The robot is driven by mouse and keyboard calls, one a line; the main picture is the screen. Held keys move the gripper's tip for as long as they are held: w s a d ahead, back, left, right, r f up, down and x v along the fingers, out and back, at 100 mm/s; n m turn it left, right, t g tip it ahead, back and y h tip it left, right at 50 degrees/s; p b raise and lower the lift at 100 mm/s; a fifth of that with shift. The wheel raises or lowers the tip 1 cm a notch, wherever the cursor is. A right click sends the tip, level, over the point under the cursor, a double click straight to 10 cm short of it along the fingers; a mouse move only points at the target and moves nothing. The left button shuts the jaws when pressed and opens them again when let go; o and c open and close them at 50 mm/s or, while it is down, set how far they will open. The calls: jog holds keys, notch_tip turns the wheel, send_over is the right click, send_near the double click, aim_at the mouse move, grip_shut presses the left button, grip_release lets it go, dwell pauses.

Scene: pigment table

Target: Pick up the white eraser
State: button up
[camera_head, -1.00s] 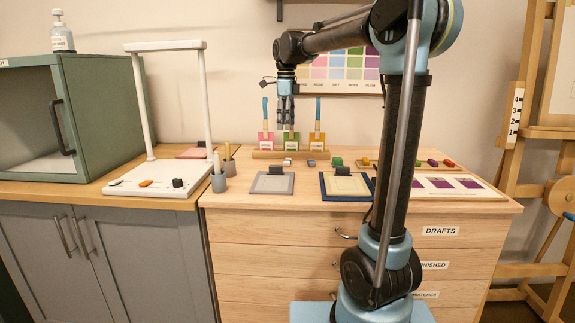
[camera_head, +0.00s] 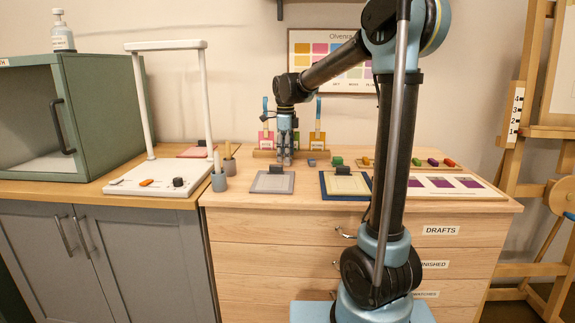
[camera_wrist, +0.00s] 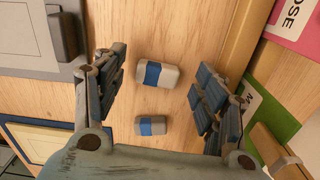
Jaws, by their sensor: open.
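The white eraser (camera_wrist: 172,77), whitish with a blue band, lies on the wooden tabletop in the upper middle of the wrist view, between my spread fingers. A second, greyer eraser (camera_wrist: 150,125) with a blue band lies just below it, apart from it. My gripper (camera_wrist: 160,68) is open and points down, with a finger on each side and nothing held. In the head view my gripper (camera_head: 286,160) is low over the table and hides the white eraser. The greyer eraser (camera_head: 312,162) shows just right of my gripper there. I cannot tell the exact fingertip height.
A rack (camera_head: 264,154) with cards stands close behind my gripper. A grey pad (camera_head: 272,184) with a dark block (camera_head: 274,171) lies in front, and a blue-framed pad (camera_head: 345,195) front right.

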jog(key=shift+f, duration=0.6)
jog(key=shift+c, duration=0.6)
jog(key=c, duration=0.9)
notch_tip(320, 180, up, 10)
jog(key=shift+r, duration=0.1)
